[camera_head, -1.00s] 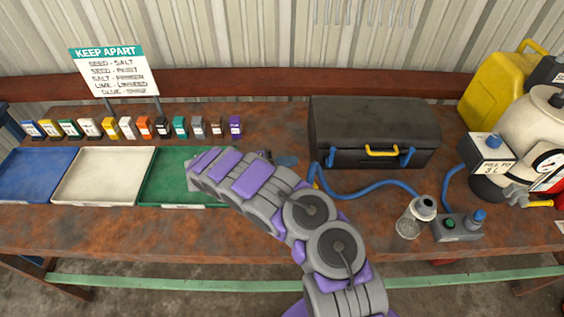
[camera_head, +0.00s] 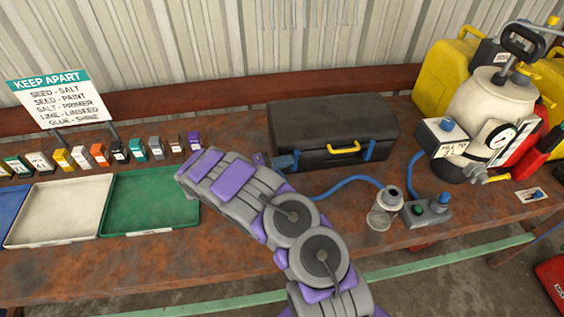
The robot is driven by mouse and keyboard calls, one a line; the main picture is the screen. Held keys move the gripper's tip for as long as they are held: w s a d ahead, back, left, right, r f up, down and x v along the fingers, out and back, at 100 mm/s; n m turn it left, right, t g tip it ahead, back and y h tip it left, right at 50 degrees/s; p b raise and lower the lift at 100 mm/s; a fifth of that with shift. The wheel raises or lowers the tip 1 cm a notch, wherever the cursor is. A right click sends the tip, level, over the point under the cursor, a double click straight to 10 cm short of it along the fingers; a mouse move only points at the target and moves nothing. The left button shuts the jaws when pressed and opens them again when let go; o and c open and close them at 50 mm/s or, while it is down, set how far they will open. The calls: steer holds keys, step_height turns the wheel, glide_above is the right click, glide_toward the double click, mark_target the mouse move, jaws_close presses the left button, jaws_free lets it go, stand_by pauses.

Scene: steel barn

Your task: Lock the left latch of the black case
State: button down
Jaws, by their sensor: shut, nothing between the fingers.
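The black case (camera_head: 335,128) stands on the rusty workbench with its lid down and a yellow handle (camera_head: 343,147) on its front. Its right latch (camera_head: 369,150) is blue and lies upright against the front. The blue left latch (camera_head: 296,158) is at the front left, partly hidden, and I cannot tell its position.
A white tank (camera_head: 490,108) stands to the right. Green (camera_head: 150,198) and white (camera_head: 60,208) trays lie left, with small labelled boxes behind.

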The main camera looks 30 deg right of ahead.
mark_target(296, 157)
steer(key=shift+a+r+y, duration=0.1)
steer(key=shift+a+y, duration=0.2)
steer(key=d+y, duration=0.1)
steer(key=y, duration=0.1)
steer(key=d+r+y, duration=0.1)
steer(key=s+d+m+t+y, duration=0.1)
steer(key=y, duration=0.1)
steer(key=shift+d+r+y+b, duration=0.2)
steer(key=shift+y+b, duration=0.1)
steer(key=shift+b, duration=0.1)
steer(key=s+d+f+m+t+y+p, duration=0.1)
steer(key=d+f+t+y+p, duration=0.1)
steer(key=d+y+p, duration=0.3)
steer(key=f+y+p, duration=0.1)
steer(key=y+p, duration=0.2)
steer(key=y, duration=0.2)
steer(key=shift+s+d+p, duration=0.3)
steer(key=shift+d+p, duration=0.05)
steer(key=shift+p, duration=0.05)
steer(key=shift+s+f, duration=0.15)
steer(key=shift+f, duration=0.2)
stand_by(0.5)
steer(key=shift+r, duration=0.1)
